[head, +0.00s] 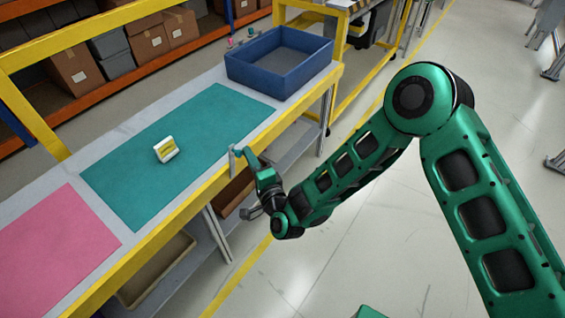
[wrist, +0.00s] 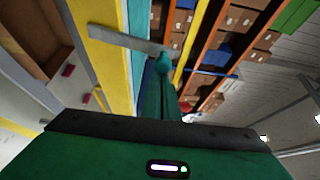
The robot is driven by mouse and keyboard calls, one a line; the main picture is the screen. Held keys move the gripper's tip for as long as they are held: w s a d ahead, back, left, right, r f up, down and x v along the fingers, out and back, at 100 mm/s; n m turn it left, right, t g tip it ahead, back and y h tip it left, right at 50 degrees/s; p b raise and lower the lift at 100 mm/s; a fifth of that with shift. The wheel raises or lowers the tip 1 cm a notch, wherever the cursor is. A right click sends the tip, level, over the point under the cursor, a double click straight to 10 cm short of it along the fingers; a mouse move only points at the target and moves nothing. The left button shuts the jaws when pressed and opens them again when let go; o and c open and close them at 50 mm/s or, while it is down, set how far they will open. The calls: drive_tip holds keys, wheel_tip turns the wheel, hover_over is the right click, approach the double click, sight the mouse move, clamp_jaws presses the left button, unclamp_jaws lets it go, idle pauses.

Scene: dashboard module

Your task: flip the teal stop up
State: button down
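My gripper (head: 243,152) is at the yellow front edge of the table, beside the teal mat (head: 215,105). In the wrist view its fingers (wrist: 166,72) show as one narrow teal strip, seemingly shut, with nothing clearly held. A flat grey bar (wrist: 125,39) lies across in front of the fingertips in the wrist view; whether they touch it I cannot tell. A small pale grey upright piece (head: 232,161) shows next to the fingertips in the head view. I cannot make out for certain which piece is the teal stop or how it is tilted.
A small white and yellow box (head: 166,149) sits on the teal mat. A pink mat (head: 55,255) lies to the left. A blue open bin (head: 262,75) stands at the table's far end. Shelves with cardboard boxes (head: 150,44) stand behind.

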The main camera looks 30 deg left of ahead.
drive_tip(key=shift+s+a+r+n+y, duration=0.15)
drive_tip(key=shift+s+n+y, duration=0.35)
drive_tip(key=shift+s+n, duration=0.55)
drive_tip(key=shift+s, duration=0.15)
drive_tip(key=w+d, duration=0.1)
drive_tip(key=w, duration=0.3)
drive_tip(key=v, duration=1)
drive_tip(key=shift+r+t, duration=0.3)
drive_tip(key=shift+w, duration=0.15)
